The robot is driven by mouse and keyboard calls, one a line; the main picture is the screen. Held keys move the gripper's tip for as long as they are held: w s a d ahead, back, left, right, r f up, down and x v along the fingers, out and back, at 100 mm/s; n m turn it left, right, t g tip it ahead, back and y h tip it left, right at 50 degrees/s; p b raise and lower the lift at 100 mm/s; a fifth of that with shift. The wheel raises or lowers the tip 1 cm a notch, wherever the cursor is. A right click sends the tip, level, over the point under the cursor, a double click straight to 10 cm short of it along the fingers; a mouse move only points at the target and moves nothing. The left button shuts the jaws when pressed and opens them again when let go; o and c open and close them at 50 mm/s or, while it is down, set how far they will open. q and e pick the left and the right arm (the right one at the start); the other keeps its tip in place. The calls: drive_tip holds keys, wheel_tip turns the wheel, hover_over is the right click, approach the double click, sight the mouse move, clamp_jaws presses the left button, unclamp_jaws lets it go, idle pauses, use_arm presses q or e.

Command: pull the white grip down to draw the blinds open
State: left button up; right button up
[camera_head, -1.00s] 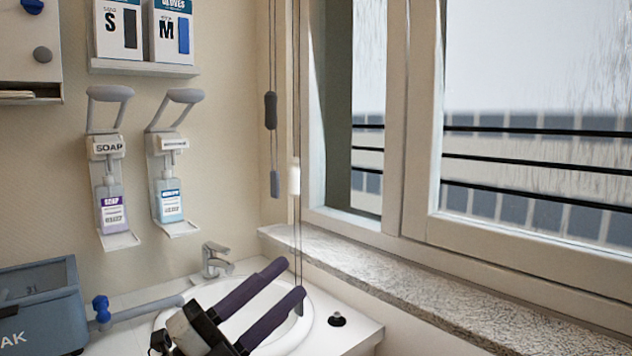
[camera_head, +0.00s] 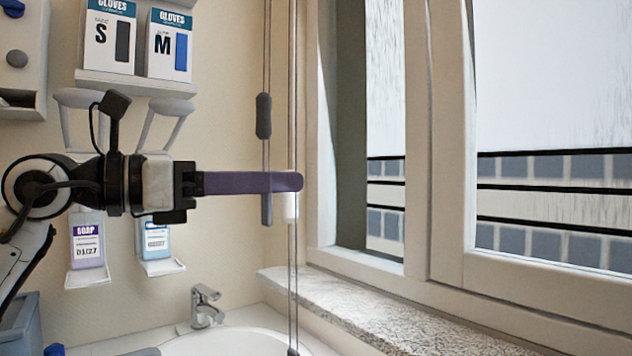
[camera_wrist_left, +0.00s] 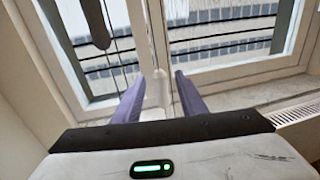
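The white grip (camera_head: 289,207) hangs on a cord beside the window. My left gripper (camera_head: 296,182) is level with it, its fingers pointing right and crossing in front of the grip's upper part, so that part is hidden. In the left wrist view the two purple fingers of my left gripper (camera_wrist_left: 158,88) stand apart. A pale shape shows between the tips; I cannot clearly tell the grip from the window frame there. My right gripper is not in view.
Dark grey cord weights (camera_head: 264,116) hang just left of the white grip. The window frame (camera_head: 440,160) and stone sill (camera_head: 370,310) lie to the right. Soap dispensers (camera_head: 86,240) are on the wall behind my arm. A sink with a tap (camera_head: 206,305) is below.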

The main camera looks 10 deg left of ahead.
use_arm(q)
drive_tip(key=x, duration=0.6)
drive_tip(key=shift+w+d+p, duration=0.25)
drive_tip(key=shift+p, duration=0.2)
clamp_jaws()
